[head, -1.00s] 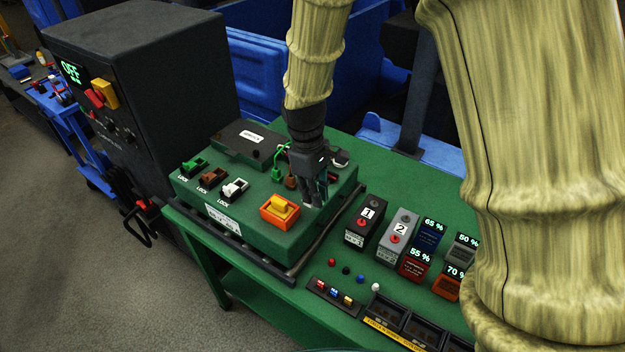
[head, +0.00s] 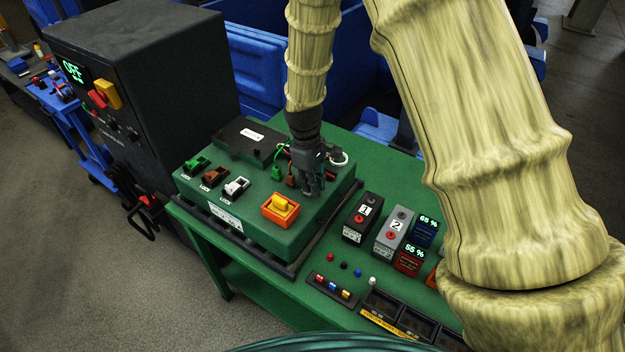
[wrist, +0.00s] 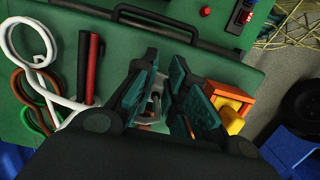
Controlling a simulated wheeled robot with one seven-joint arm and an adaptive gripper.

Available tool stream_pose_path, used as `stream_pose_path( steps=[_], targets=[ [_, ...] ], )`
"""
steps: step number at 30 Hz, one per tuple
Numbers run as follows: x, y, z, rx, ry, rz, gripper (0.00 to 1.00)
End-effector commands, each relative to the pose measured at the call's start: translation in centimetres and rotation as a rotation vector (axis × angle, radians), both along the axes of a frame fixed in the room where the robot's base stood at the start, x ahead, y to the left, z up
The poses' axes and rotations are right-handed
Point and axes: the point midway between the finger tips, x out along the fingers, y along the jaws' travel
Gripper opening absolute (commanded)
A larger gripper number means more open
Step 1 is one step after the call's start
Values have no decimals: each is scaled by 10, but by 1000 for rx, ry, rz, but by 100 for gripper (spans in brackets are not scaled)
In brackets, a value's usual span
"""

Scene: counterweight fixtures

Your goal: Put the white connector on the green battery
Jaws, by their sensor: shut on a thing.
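My gripper (head: 312,190) is over the right part of a green box on the table, its fingers pointing down. The fingers (wrist: 170,100) are shut on a small pale piece, the white connector (wrist: 155,104), mostly hidden between the pads. A white cable (wrist: 52,42) loops at the left of the wrist view and shows behind the gripper in the head view (head: 339,157). The green box (head: 290,240) is the only large green body I can pick out as the green battery. Whether the connector touches it I cannot tell.
An orange block with a yellow switch (head: 281,209) sits left of the gripper. Green, brown and white LOCK levers (head: 236,187) line the box's left part. A black unit (head: 250,140) lies behind. Small batteries (head: 393,236) stand to the right, partly hidden by my arm.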

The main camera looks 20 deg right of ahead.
Motion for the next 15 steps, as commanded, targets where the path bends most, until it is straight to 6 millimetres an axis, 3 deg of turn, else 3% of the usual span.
stream_pose_path(
  steps=[12,13,15],
  targets=[
    [0,0,-4,0,-1,-1,1],
    [0,0,-4,0,-1,-1,17],
    [0,0,-4,0,-1,-1,30]
  ],
)
